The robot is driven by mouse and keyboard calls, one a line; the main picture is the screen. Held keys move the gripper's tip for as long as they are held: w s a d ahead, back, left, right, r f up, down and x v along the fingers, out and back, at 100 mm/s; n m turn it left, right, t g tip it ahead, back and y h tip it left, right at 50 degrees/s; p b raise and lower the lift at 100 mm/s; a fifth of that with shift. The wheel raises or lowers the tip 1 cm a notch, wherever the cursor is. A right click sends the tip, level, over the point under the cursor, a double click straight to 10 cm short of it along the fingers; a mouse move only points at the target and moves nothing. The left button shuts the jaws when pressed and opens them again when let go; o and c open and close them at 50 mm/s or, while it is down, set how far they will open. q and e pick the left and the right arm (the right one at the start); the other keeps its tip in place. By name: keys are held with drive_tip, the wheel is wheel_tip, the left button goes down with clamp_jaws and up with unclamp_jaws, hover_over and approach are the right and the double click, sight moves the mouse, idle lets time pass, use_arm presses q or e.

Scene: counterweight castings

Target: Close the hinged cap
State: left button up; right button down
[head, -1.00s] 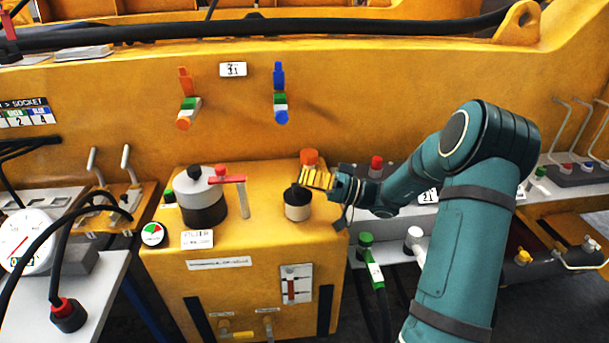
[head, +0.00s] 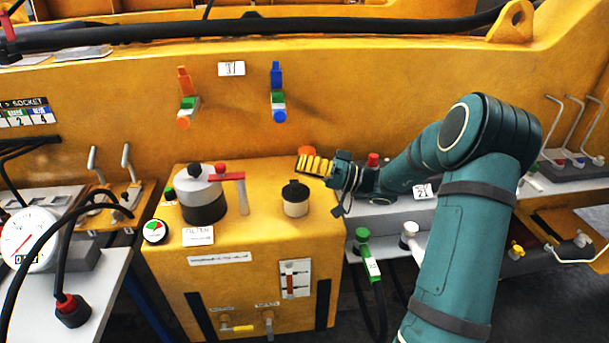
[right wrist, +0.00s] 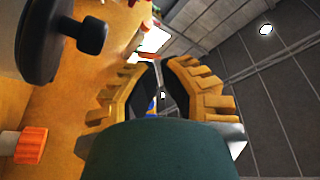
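The black hinged cap (head: 295,190) lies over the mouth of a small white pot (head: 296,209) on the yellow box and looks down flat. I cannot make out its hinge. In the right wrist view the black cap (right wrist: 42,45) and its round knob show large at the upper left, outside the fingers. My right gripper (head: 302,163) is right of and behind the pot, apart from the cap, beside an orange knob (head: 306,150). Its yellow-ribbed fingers (right wrist: 163,68) are close together at the tips, with a narrow gap and nothing held. My left gripper is out of view.
A larger grey-and-black pot (head: 202,200) with a red handle bar stands left on the yellow box (head: 265,228). The orange knob also shows in the right wrist view (right wrist: 30,145). Green and white hose fittings (head: 365,250) hang to the right. The yellow wall rises behind.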

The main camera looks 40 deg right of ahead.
drive_tip(key=s+d+f, duration=0.2)
drive_tip(key=s+d, duration=0.2)
drive_tip(key=d, duration=0.4)
drive_tip(key=shift+s+f, duration=0.2)
drive_tip(key=shift+s, duration=0.2)
drive_tip(key=shift+d, duration=0.1)
